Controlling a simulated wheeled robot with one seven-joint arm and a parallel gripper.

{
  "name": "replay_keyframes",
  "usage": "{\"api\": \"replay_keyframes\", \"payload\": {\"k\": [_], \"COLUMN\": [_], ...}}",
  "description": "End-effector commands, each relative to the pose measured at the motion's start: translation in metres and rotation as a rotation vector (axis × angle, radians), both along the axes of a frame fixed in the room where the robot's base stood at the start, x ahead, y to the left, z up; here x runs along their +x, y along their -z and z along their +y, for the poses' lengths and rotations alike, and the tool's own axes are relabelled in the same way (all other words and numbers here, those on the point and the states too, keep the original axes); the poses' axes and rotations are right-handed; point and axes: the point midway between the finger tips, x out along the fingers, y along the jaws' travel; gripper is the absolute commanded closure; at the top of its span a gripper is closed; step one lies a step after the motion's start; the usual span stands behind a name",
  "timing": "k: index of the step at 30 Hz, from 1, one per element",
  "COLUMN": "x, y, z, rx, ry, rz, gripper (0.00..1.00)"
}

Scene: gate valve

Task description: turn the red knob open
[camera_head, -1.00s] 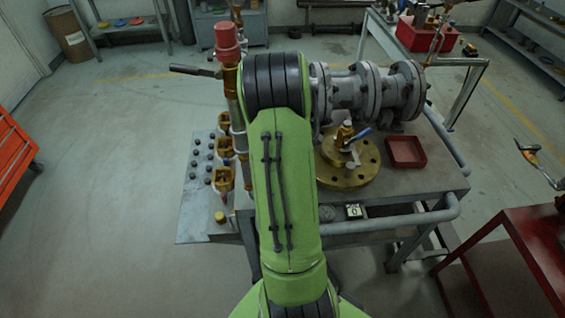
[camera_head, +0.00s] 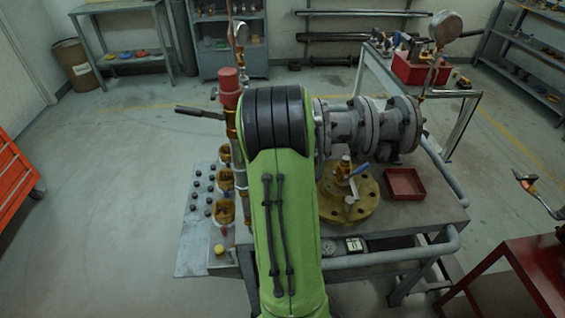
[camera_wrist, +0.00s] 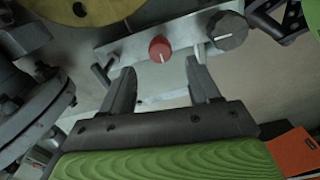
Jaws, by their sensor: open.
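The red knob (camera_wrist: 160,50) is a small round knob with a white pointer line, mounted on a pale grey metal panel (camera_wrist: 135,47) in the wrist view. My gripper (camera_wrist: 161,75) is open. Its two dark fingers point toward the panel, one at each side of the knob in the picture. The knob shows between and slightly beyond the fingertips, and no contact shows. The remaining distance is hard to tell. In the head view my green arm hides my gripper, and I cannot make out this knob there.
A larger dark knob (camera_wrist: 227,30) sits right of the red one, near the right finger. A flanged grey pipe (camera_wrist: 40,112) is at left. In the head view, a workbench (camera_head: 425,210) carries a brass flange (camera_head: 348,208) and red tray (camera_head: 405,184). Open floor lies left.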

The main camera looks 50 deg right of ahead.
Motion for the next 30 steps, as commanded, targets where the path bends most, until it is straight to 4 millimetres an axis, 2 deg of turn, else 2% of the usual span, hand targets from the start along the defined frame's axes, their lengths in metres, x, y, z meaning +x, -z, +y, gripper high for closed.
{"api": "replay_keyframes", "payload": {"k": [1,6,9,12,30], "x": [0.001,0.001,0.001,0.0,0.0], "y": [-0.02,-0.067,-0.086,-0.097,-0.099], "z": [-0.001,-0.001,0.0,0.0,0.0], "rx": [-0.004,-0.004,-0.003,-0.002,0.0], "ry": [-0.001,0.001,-0.001,-0.001,0.0], "rz": [-0.004,-0.003,-0.002,-0.001,0.0], "gripper": [0.39,0.39,0.39,0.39,0.39]}}
